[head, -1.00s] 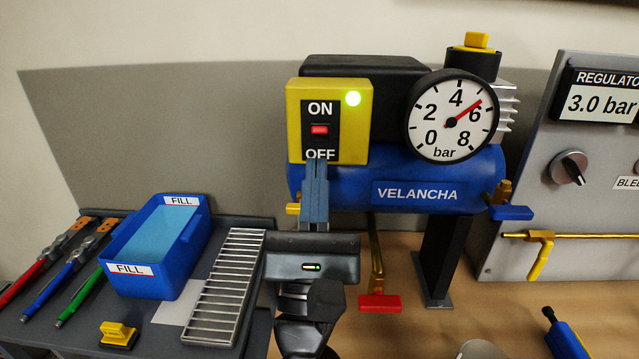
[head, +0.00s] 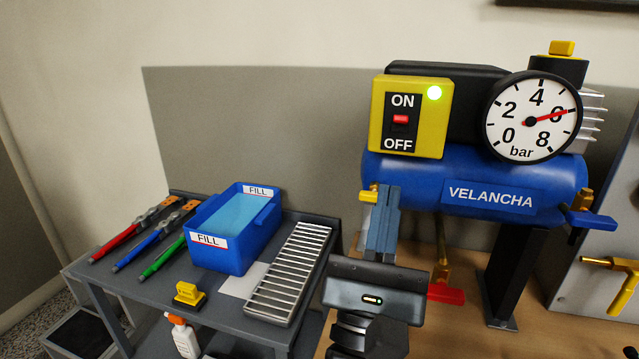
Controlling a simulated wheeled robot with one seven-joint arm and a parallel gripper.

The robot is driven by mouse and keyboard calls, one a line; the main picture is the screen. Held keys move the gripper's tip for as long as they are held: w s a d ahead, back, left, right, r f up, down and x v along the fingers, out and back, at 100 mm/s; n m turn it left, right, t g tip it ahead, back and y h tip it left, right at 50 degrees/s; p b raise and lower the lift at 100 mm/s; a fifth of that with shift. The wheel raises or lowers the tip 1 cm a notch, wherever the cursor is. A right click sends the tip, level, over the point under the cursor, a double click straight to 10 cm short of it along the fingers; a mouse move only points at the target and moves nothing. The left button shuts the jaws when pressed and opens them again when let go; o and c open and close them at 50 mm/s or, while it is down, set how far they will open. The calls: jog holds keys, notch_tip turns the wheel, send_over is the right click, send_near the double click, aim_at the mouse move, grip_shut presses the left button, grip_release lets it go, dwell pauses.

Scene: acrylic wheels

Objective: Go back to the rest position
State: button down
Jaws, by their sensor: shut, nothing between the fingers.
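My gripper (head: 390,190) is in the head view, pointing up with its two fingers together and nothing between them. It stands in front of the blue VELANCHA compressor tank (head: 450,185), below the yellow switch box (head: 445,110). The box has a red rocker between ON and OFF and a lit green lamp. The round gauge (head: 510,115) has its red needle at about 6 bar. The fingers overlap the tank in the picture; whether they touch it I cannot tell.
A grey side table at left holds a blue FILL bin (head: 226,257), a metal grate (head: 287,275), a yellow-handled tool (head: 189,295) and red, blue and green pliers. A spray bottle (head: 184,338) is below. A red-handled valve (head: 446,294) is right of my gripper.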

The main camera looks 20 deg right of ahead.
jog(key=s+d+f+m+g+y, duration=0.1)
jog(key=s+f+m+g+y, duration=0.1)
jog(key=s+f+m+y, duration=0.3)
jog(key=s+d+f+m+g+y+p, duration=0.1)
jog(key=s+f+m+y, duration=0.4)
jog(key=s+m, duration=0.9)
jog(key=s+d+f+m+g+y+p, duration=0.1)
jog(key=s+f+m+g+y, duration=0.2)
jog(key=s+f+m, duration=0.6)
jog(key=s+y, duration=0.2)
jog(key=s, duration=0.1)
jog(key=shift+m+g+y, duration=0.4)
